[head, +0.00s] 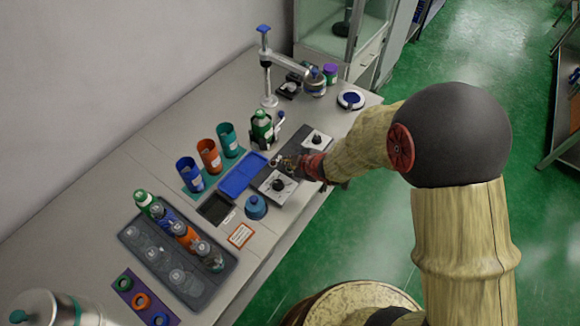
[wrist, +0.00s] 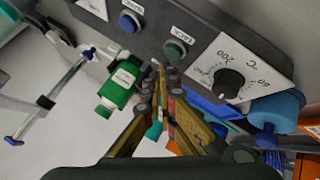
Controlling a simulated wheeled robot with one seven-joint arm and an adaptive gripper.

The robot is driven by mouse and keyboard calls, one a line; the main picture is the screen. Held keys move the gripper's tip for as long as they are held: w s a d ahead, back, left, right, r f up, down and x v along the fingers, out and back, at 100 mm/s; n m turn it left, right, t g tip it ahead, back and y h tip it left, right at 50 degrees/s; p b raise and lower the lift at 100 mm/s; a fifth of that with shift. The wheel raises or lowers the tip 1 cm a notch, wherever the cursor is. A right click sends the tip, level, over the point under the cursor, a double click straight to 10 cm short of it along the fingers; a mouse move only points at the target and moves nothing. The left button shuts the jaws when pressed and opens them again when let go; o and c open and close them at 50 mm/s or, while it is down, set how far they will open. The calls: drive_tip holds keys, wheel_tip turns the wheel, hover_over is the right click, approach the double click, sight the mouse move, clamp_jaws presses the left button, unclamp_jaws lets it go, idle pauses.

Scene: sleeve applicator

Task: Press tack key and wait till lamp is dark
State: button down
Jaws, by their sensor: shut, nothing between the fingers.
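A long dark control panel (wrist: 205,24) crosses the top of the wrist view. It carries a blue button (wrist: 130,22) and a green button (wrist: 175,50), each beside a small white label. The label by the green button looks like it reads TACK, upside down. My gripper (wrist: 162,70) is shut and empty, its fingertips close to the green button; I cannot tell if they touch it. In the head view my gripper (head: 284,161) is over the panel (head: 293,148) and hides the buttons. I cannot make out a lit lamp in either view.
A green bottle (head: 262,128) stands in a holder beside the panel. A dial plate (wrist: 240,70) is on the panel. A blue tray (head: 241,174), coloured cups (head: 208,157), a blue-capped pot (head: 256,207) and a grey bottle tray (head: 222,270) share the bench.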

sight(289, 169)
drive_tip(key=shift+f, duration=0.4)
drive_tip(key=shift+f+b, duration=0.45)
drive_tip(key=shift+b, duration=0.15)
idle(0.4)
idle(0.4)
drive_tip(key=shift+r+p, duration=0.75)
drive_tip(key=shift+r, duration=0.1)
drive_tip(key=shift+r, duration=0.1)
wheel_tip(289, 169, up, 5)
drive_tip(key=p, duration=0.4)
idle(4.6)
